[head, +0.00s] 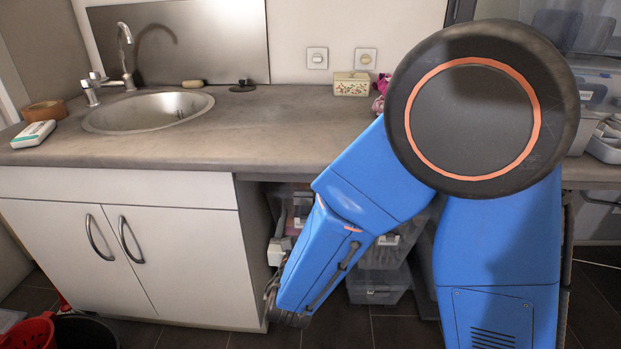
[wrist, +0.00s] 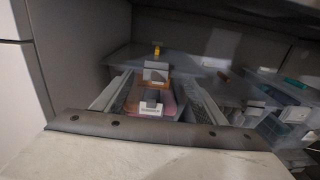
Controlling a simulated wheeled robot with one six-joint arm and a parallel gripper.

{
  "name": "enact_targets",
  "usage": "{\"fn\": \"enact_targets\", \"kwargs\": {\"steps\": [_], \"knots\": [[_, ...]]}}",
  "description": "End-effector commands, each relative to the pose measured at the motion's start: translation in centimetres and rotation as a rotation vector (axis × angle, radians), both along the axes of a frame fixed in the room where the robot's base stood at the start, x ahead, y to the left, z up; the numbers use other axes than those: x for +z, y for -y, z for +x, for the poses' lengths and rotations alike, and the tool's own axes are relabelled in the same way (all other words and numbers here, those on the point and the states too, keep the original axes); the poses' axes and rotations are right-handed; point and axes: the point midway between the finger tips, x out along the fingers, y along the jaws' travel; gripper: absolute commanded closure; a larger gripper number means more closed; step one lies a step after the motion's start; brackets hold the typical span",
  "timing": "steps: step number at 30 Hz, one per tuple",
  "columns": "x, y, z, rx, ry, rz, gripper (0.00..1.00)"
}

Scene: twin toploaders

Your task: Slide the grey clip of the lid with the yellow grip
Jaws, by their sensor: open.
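A small yellow grip (wrist: 157,50) shows near the top middle of the wrist view, on the grey translucent top of a box. I cannot tell which grey piece is the clip of the yellow-gripped lid. My gripper (wrist: 160,79) is open, its two fingers reaching forward on either side of these blocks. Contact is not clear. In the head view, the gripper is not clearly visible under the counter.
Other translucent boxes with pale clips (wrist: 256,107) stand at the right of the wrist view. A grey panel bounds the left.

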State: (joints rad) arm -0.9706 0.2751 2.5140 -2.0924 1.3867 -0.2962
Motion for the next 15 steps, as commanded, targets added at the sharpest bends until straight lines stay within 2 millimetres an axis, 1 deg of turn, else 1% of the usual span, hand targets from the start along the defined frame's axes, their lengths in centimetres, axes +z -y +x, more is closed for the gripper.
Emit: {"fn": "enact_targets", "kwargs": {"steps": [2, 7, 11, 15], "knots": [[-0.2, -0.6, 0.0, 0.017, 0.003, -0.009, 0.34], [-0.2, -0.6, 1.3, 0.016, 0.003, -0.009, 0.34], [-0.1, -0.4, 3.1, 0.014, 0.004, -0.008, 0.34], [-0.2, -0.3, 5.5, 0.013, 0.003, -0.008, 0.34]]}}
